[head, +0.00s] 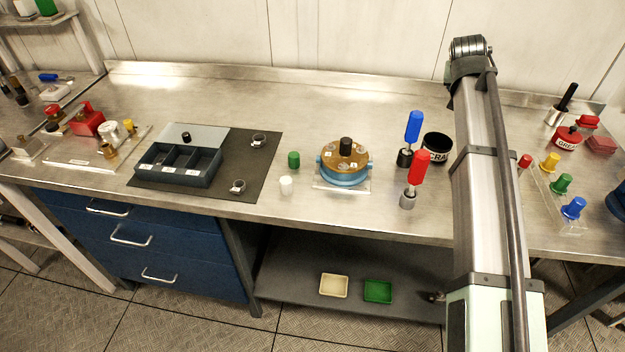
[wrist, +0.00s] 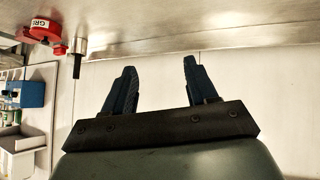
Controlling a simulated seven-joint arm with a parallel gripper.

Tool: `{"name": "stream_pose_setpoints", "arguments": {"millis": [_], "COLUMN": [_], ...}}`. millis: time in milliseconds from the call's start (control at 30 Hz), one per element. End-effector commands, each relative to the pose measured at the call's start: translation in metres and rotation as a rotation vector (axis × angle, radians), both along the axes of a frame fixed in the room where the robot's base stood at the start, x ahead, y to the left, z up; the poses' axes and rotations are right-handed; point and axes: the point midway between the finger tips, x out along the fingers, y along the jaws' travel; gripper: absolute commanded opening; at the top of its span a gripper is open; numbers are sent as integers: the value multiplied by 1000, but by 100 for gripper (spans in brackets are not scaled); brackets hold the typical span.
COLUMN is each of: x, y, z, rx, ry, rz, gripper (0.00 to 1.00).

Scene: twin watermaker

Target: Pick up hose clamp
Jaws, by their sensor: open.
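Two hose clamps lie on the dark mat (head: 218,192) at the left of the bench in the head view. One hose clamp (head: 258,140) is near the mat's back right. The other hose clamp (head: 238,186) is near its front edge. Both are small silver rings. My gripper (wrist: 160,75) shows in the wrist view with its two dark fingers apart and nothing between them. It points at the back wall and bench, and no clamp shows there. In the head view my arm stands right of the middle, far from the mat, and the gripper's fingers cannot be made out.
A grey compartment tray (head: 180,165) sits on the mat's left. A green cap (head: 293,159), a white cap (head: 286,185) and a blue round housing (head: 345,165) stand right of it. Red (head: 417,168) and blue (head: 413,128) handled tools and a black cup (head: 436,148) stand near my arm.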

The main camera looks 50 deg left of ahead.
Motion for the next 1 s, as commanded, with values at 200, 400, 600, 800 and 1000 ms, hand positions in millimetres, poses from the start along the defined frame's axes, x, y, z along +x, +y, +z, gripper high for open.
{"name": "stream_pose_setpoints", "arguments": {"millis": [200, 400, 600, 800, 1000], "x": [-106, -204, -304, -405, -504], "y": [67, 111, 142, 158, 161], "z": [-8, -13, -19, -25, -29], "rx": [18, 22, 13, -6, -33], "ry": [87, 164, 237, 304, 361], "rz": [41, 69, 92, 111, 126], "gripper": [57, 57, 57, 57, 57]}}
